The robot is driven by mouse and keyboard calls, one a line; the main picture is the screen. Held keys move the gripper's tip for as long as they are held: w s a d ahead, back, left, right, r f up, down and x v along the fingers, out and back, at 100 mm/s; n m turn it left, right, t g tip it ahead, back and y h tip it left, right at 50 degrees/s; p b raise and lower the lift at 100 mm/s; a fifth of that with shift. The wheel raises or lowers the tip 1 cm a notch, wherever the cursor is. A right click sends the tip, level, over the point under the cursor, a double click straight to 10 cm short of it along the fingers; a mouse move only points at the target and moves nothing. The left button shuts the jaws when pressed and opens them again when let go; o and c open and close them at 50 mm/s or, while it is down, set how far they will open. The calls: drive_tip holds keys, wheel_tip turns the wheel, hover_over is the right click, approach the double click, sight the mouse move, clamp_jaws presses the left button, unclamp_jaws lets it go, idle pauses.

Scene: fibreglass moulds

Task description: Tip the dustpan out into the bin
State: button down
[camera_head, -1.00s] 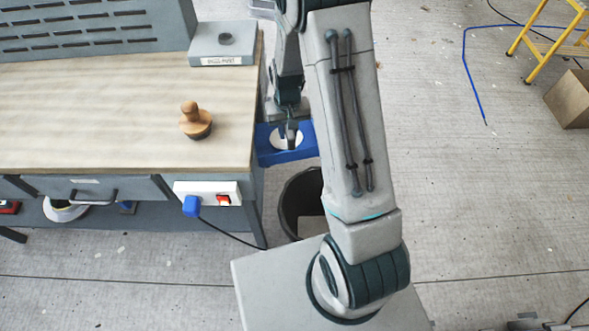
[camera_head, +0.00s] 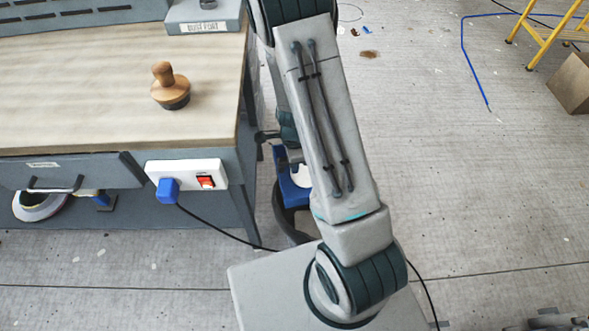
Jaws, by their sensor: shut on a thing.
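The blue dustpan (camera_head: 286,188) is right of the bench's end, with a pale patch on it. My arm link covers its right part. My gripper (camera_head: 295,163) is at the dustpan, shut on it, with its fingertips mostly hidden by my arm. The dark round bin (camera_head: 284,220) stands on the floor below the dustpan, beside the bench leg. The dustpan overlaps the bin's opening in the picture and hides much of it. My arm covers the bin's right side. I cannot tell how far the dustpan is tilted.
The workbench (camera_head: 110,120) is at the left, with a wooden-handled tool (camera_head: 170,87) and a dust port box (camera_head: 203,18) on top. A power socket with a blue plug (camera_head: 168,190) trails a black cable. A yellow stepladder (camera_head: 545,40) and cardboard box (camera_head: 572,82) stand far right.

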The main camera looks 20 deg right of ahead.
drive_tip(key=shift+s+d+f+m+b, duration=0.15)
drive_tip(key=shift+f+m+b, duration=0.15)
drive_tip(key=shift+f+m, duration=0.15)
drive_tip(key=b, duration=0.2)
drive_tip(key=shift+d+f+y+b, duration=0.3)
drive_tip(key=shift+d+y+b, duration=0.1)
drive_tip(key=d+y+b, duration=0.1)
drive_tip(key=b, duration=0.4)
drive_tip(key=shift+s+d+f+y, duration=0.1)
drive_tip(key=shift+d+y, duration=0.2)
drive_tip(key=shift+d, duration=0.05)
drive_tip(key=d+y+b, duration=0.1)
drive_tip(key=b, duration=0.1)
drive_tip(key=d+y+b, duration=0.1)
drive_tip(key=b, duration=0.1)
drive_tip(key=shift+s+t, duration=0.25)
drive_tip(key=shift+t, duration=0.15)
drive_tip(key=d+y+b, duration=0.2)
drive_tip(key=d, duration=0.1)
drive_tip(key=d+f+y+b, duration=0.1)
drive_tip(key=y+b, duration=0.1)
drive_tip(key=shift+s+d+t, duration=0.3)
drive_tip(key=shift+s+d, duration=0.05)
drive_tip(key=shift+s+d+f+y, duration=0.15)
drive_tip(key=shift+s+d+y, duration=0.05)
drive_tip(key=shift+d+y, duration=0.8)
drive_tip(key=shift+w+a, duration=0.1)
